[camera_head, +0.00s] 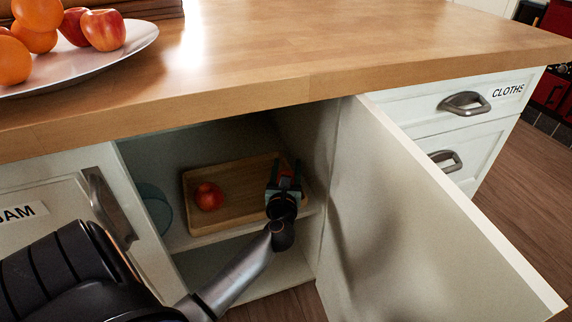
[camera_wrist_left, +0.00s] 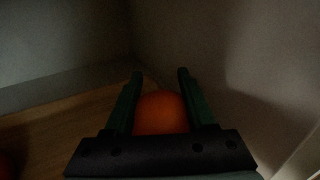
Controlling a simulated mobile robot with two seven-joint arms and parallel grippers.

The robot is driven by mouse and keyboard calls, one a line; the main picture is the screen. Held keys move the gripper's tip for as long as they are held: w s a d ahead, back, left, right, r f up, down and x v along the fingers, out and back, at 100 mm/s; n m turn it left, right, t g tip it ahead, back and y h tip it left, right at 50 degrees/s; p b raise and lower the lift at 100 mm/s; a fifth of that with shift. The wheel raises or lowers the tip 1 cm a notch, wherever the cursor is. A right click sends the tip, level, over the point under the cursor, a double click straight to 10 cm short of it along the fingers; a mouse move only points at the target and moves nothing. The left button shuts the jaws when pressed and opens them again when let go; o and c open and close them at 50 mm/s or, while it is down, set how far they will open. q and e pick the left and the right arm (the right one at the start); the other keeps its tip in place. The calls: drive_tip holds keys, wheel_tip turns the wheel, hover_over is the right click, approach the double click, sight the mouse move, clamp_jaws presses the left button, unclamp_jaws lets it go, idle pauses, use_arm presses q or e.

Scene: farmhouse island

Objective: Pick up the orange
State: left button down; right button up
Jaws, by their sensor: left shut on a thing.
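My left gripper (camera_head: 285,178) reaches into the open cabinet, over the right end of a wooden tray (camera_head: 232,215). In the left wrist view the gripper (camera_wrist_left: 160,85) is shut on an orange (camera_wrist_left: 161,113), which sits between its two green fingers. In the head view the fingers mostly hide this orange. I cannot tell whether the orange still touches the tray. More oranges (camera_head: 36,40) lie on a plate on the counter. My right gripper is not in view.
A red apple (camera_head: 209,196) lies on the tray's left part. A bluish bowl (camera_head: 155,208) stands left of the tray. The open cabinet door (camera_head: 420,220) and the cabinet's side wall are close on the right. The wooden counter (camera_head: 290,50) overhangs the opening; the plate (camera_head: 120,55) also holds apples.

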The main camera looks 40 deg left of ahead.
use_arm(q)
wheel_tip(320, 180, up, 10)
drive_tip(key=p, duration=0.6)
drive_tip(key=shift+p, duration=0.3)
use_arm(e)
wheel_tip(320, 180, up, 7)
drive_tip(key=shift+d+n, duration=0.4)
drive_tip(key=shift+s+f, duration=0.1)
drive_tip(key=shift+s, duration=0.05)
